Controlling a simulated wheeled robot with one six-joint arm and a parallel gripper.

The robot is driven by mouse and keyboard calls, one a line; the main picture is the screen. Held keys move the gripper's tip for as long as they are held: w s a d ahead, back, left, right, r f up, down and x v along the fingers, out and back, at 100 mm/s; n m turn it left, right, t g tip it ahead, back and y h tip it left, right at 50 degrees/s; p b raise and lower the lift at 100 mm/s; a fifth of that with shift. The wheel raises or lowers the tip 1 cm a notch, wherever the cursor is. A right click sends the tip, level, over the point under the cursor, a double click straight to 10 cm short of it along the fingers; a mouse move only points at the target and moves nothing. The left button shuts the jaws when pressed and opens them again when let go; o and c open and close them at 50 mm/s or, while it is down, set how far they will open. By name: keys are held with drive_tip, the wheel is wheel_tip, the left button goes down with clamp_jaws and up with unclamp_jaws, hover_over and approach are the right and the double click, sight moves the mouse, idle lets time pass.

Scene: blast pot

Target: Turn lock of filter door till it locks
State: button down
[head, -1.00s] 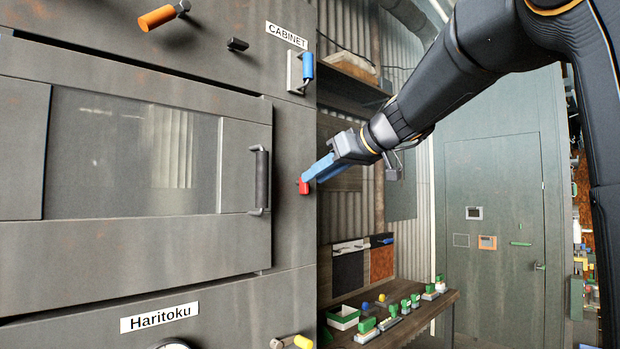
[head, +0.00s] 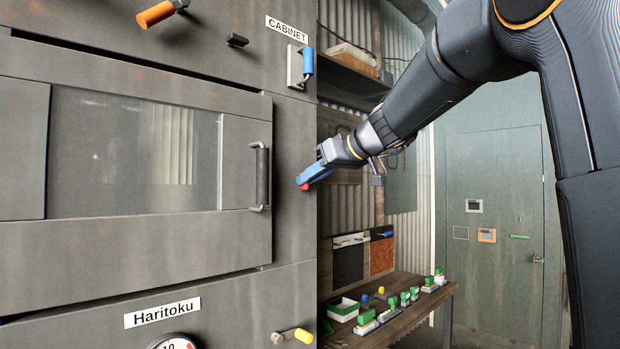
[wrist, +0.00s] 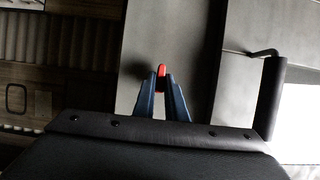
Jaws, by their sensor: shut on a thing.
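The filter door (head: 130,240) with its window and dark vertical handle (head: 261,178) sits flush in the grey cabinet front in the head view. A small red lock (head: 303,183) is on the panel just right of the handle. My gripper (head: 308,178) reaches it from the right with blue fingers. In the wrist view my gripper (wrist: 162,95) is shut on the red lock (wrist: 161,71), whose tip shows between the fingertips. The lock is mostly hidden by the fingers. The door handle (wrist: 277,90) shows to the right in the wrist view.
Above are an orange handle (head: 156,14) and a blue-handled latch (head: 307,62) near the CABINET label. A yellow knob (head: 302,336) and a gauge (head: 177,343) are below. A bench (head: 400,313) with green and white items stands behind, right of the cabinet.

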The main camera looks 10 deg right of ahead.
drive_tip(key=shift+w+d+f+m+g+y+b, duration=0.15)
drive_tip(key=shift+m+y+b, duration=1.3)
drive_tip(key=shift+m, duration=0.8)
drive_tip(key=shift+s+m+g+y+b, duration=0.1)
drive_tip(key=shift+m+y+b, duration=0.9)
drive_tip(key=shift+m+b, duration=1)
drive_tip(key=shift+w+d+f+m+g+y+b, duration=0.15)
drive_tip(key=shift+m+y+b, duration=1.2)
drive_tip(key=shift+m, duration=1.1)
drive_tip(key=shift+s+a+r, duration=0.1)
drive_tip(key=c, duration=1.8)
unclamp_jaws()
drive_tip(key=b+v, duration=0.2)
drive_tip(key=v, duration=0.5)
drive_tip(key=shift+s+d, duration=0.3)
